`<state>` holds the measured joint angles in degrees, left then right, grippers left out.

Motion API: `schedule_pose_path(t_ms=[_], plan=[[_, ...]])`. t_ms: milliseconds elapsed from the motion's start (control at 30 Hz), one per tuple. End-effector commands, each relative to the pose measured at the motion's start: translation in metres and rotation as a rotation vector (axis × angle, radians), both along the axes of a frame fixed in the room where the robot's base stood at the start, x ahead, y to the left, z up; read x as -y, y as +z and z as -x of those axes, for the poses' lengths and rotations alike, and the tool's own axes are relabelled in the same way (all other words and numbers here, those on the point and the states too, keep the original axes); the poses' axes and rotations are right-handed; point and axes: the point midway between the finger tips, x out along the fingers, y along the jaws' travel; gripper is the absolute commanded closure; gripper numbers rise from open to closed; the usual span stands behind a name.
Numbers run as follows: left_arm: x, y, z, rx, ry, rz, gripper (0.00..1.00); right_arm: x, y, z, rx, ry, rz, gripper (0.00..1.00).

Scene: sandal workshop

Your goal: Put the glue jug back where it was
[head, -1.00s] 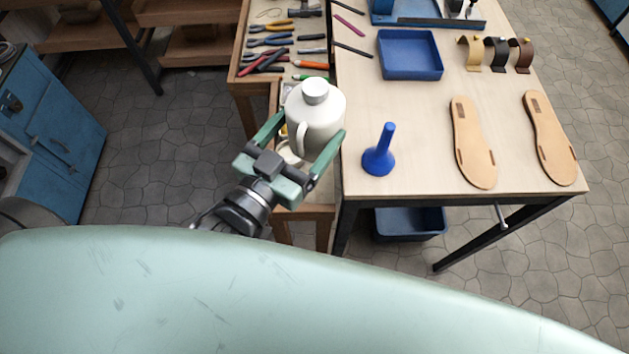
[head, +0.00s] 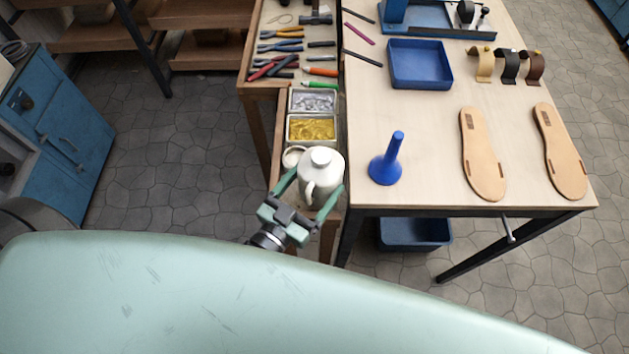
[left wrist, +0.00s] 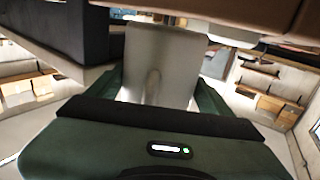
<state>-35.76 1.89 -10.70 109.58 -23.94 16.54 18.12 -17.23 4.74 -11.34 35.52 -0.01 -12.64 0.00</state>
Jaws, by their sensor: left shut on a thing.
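The glue jug (head: 322,178) is white with a round cap and a side handle. It is upright at the near end of the low wooden side bench, left of the main table. My left gripper (head: 318,190) is shut on it, one finger on each side. In the left wrist view the jug (left wrist: 160,62) fills the space between the green fingers. Whether its base touches the bench is hidden. My right gripper is not in view.
A small round white cup (head: 292,157) is close at the jug's left. Metal trays of yellow (head: 312,129) and silver (head: 313,101) pieces lie behind it. On the main table (head: 425,130) stand a blue funnel (head: 387,165), sandal soles (head: 482,155) and a blue tray (head: 420,64).

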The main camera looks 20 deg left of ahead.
Motion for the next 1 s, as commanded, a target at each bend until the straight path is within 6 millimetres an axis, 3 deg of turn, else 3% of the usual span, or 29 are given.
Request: schedule_pose_path(t_ms=[667, 700, 733, 1000], plan=[[0.000, -0.010, 0.000, 0.003, 0.000, 0.001, 1.00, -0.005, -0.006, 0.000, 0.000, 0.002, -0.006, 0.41], [0.000, -0.011, 0.000, 0.000, 0.000, 0.000, 0.16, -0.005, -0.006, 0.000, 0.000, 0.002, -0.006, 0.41], [0.000, -0.011, 0.000, 0.000, 0.000, 0.000, 0.10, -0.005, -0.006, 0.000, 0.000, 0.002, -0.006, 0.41], [0.000, -0.011, 0.000, 0.000, 0.000, 0.000, 0.10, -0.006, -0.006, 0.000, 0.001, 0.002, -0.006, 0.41]])
